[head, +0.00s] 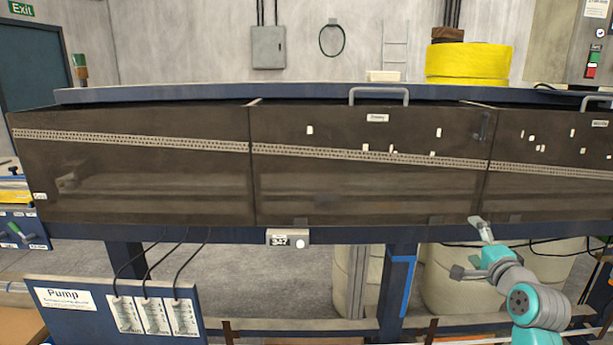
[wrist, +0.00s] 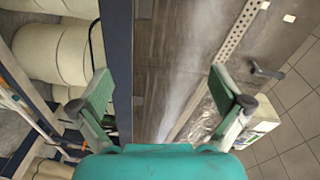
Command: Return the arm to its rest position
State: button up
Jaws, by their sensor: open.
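My gripper (head: 470,250) is at the lower right of the head view, at the end of my teal and grey arm, in front of the machine's lower edge. In the wrist view my gripper (wrist: 158,95) has its two green-padded fingers spread wide, with nothing between them. Behind the gap lie the machine's dark blue frame edge and its dark translucent cover. No object is held.
The long laminating machine's dark cover (head: 370,190) spans the head view, with a handle (head: 379,92) on top. Cream drums (head: 455,285) stand beneath it. A Pump panel (head: 70,312) with hanging tags is at lower left. Yellow rolls (head: 468,62) sit behind.

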jog(key=s+a+f+n, duration=0.1)
jog(key=s+a+f, duration=0.4)
jog(key=f, duration=0.4)
jog(key=s+a+f+n, duration=0.25)
jog(key=s+f, duration=0.35)
jog(key=f, duration=0.4)
jog(key=s+a+f+n, duration=0.1)
jog(key=s+a+f, duration=0.15)
jog(key=s, duration=0.25)
jog(key=s+a+f+n+g, duration=0.1)
jog(key=s+a+f, duration=0.1)
jog(key=s+f, duration=0.25)
jog(key=s+a+f+n, duration=0.1)
jog(key=s+a+f, duration=0.2)
jog(key=s, duration=0.3)
jog(key=s+a+f+n+g, duration=0.1)
jog(key=s+a+n, duration=0.1)
jog(key=s, duration=0.7)
jog(key=s+a+f+n, duration=0.1)
jog(key=s+a+n, duration=0.1)
jog(key=s, duration=0.6)
jog(key=s+a+r+n, duration=0.1)
jog(key=s+r+n, duration=0.2)
jog(key=s, duration=0.5)
jog(key=s+a+r+n+y, duration=0.1)
jog(key=s+a+r+n, duration=0.1)
jog(key=s, duration=0.7)
jog(key=shift+r+n+g, duration=0.3)
jog(key=shift+r+n, duration=0.15)
jog(key=shift+r, duration=0.3)
